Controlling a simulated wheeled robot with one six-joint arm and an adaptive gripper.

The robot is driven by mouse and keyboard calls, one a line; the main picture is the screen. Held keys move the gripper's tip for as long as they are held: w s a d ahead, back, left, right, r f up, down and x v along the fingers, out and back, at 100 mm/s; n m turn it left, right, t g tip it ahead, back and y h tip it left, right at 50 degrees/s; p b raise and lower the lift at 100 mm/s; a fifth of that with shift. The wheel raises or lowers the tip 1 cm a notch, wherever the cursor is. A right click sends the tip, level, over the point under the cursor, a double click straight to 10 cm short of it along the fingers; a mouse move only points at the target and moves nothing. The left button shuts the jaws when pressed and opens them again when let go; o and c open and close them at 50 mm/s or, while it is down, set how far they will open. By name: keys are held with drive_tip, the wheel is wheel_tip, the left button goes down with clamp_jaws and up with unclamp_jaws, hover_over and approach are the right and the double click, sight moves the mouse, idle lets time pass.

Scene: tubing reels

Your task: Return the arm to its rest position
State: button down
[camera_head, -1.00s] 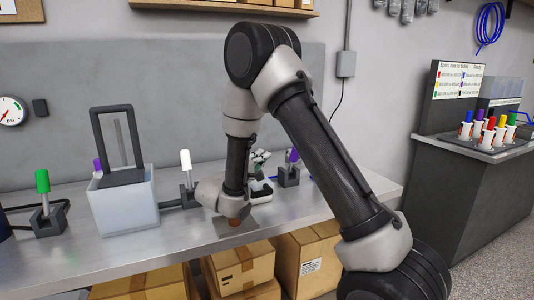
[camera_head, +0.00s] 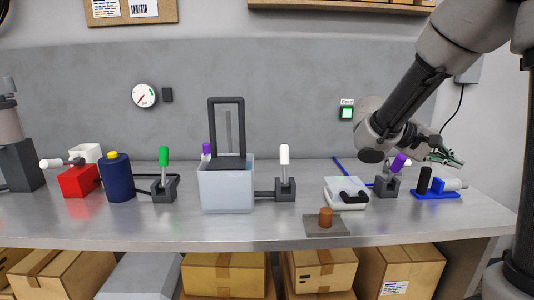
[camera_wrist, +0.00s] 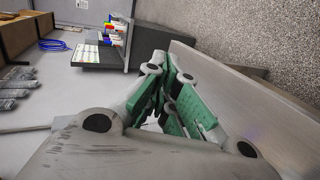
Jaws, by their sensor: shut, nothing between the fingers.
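My arm reaches in from the upper right in the head view. My gripper (camera_head: 446,158) is at the right, raised above the right end of the bench, over a blue-based device. In the wrist view my gripper (camera_wrist: 186,100) shows its green finger pads close together, with nothing held between them. The fingers are clear of the bench top as far as I can see.
Cardboard boxes (camera_head: 224,274) stand below.

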drive_tip(key=s+y, duration=0.5)
drive_tip(key=s, duration=0.5)
drive_tip(key=s+a+f+t+y, duration=0.1)
drive_tip(key=s+a+t+y, duration=0.3)
drive_tip(key=s+a+y, duration=0.4)
drive_tip(key=shift+a+f+n+t, duration=0.3)
drive_tip(key=shift+a, duration=0.45)
drive_tip(key=shift+s, duration=0.1)
